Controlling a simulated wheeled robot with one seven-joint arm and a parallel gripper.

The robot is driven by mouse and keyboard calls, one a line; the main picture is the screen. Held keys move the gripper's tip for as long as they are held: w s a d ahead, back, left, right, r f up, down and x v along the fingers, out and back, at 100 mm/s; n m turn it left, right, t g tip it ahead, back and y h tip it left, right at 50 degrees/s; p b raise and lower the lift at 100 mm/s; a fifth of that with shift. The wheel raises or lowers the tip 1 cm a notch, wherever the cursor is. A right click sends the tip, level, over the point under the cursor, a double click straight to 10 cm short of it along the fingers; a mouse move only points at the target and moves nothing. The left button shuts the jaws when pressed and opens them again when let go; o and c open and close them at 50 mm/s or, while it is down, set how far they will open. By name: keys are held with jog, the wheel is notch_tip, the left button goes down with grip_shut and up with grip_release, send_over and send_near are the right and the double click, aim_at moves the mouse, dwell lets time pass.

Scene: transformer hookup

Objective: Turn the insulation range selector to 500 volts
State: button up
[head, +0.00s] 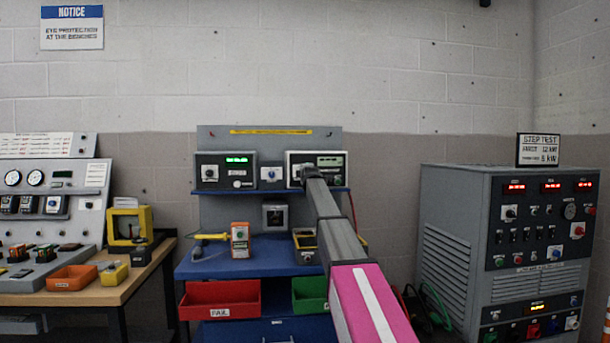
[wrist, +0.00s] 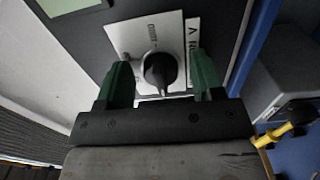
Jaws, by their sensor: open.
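The selector (wrist: 160,70) is a round black knob on a white label plate (wrist: 120,38) in the wrist view. Its small lettering is too blurred to read fully. My gripper (wrist: 165,78) is open, with one green finger on each side of the knob. I cannot tell whether the fingers touch it. In the head view my arm reaches to the instrument (head: 330,160) at the right of the blue bench's upper shelf. There my arm hides the knob and the gripper.
Another instrument with a green display (head: 225,170) and a small white switch box (head: 271,174) stand left on the same shelf. Below are a red FAIL bin (head: 220,300) and a green bin (head: 309,294). A grey cabinet (head: 510,250) stands right.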

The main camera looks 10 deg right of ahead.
jog(key=c, duration=0.9)
